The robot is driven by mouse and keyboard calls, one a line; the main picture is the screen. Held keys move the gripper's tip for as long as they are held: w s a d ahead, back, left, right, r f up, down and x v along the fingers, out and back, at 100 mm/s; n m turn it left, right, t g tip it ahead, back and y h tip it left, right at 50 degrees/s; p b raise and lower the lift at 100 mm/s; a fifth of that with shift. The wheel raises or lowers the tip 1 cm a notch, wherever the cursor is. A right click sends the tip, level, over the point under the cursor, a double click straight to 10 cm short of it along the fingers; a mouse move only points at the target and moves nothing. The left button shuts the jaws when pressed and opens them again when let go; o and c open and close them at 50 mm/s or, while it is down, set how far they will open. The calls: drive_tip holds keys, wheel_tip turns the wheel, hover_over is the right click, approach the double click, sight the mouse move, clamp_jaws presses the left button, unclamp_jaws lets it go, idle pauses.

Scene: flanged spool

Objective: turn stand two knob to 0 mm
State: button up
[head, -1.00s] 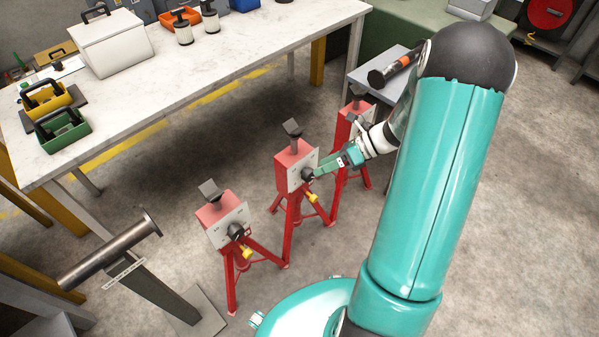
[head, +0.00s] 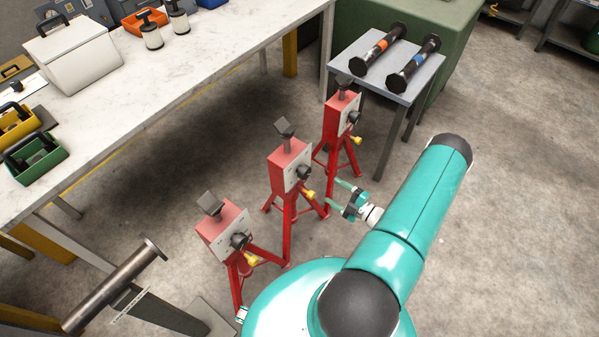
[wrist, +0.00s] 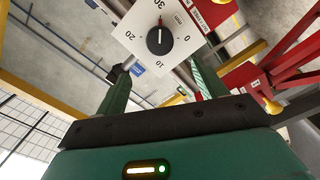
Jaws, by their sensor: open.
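Three red tripod stands stand in a row, each with a white dial plate and black knob. The middle stand (head: 285,160) has its knob (head: 304,172) facing my gripper (head: 336,194), which is open, empty and clear of it to the right. In the wrist view a dial plate (wrist: 140,20) shows marks 0, 10, 20 and 30 around a black knob (wrist: 160,41). The knob's white line runs roughly along the 10–30 direction, not towards 0. The knob lies beyond my gripper's open fingers (wrist: 160,72), apart from them. I cannot read which stand's label shows there.
The near stand (head: 222,232) and far stand (head: 338,118) flank the middle one. Yellow handles stick out below the knobs. A grey side table (head: 407,87) holds two dark spools. A long workbench (head: 185,75) runs behind the stands. Open floor lies to the right.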

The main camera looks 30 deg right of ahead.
sight(307, 175)
drive_tip(key=x, duration=1.3)
drive_tip(key=shift+w+a, duration=0.1)
drive_tip(key=shift+w, duration=0.2)
drive_tip(key=c, duration=1)
drive_tip(key=shift+n, duration=0.3)
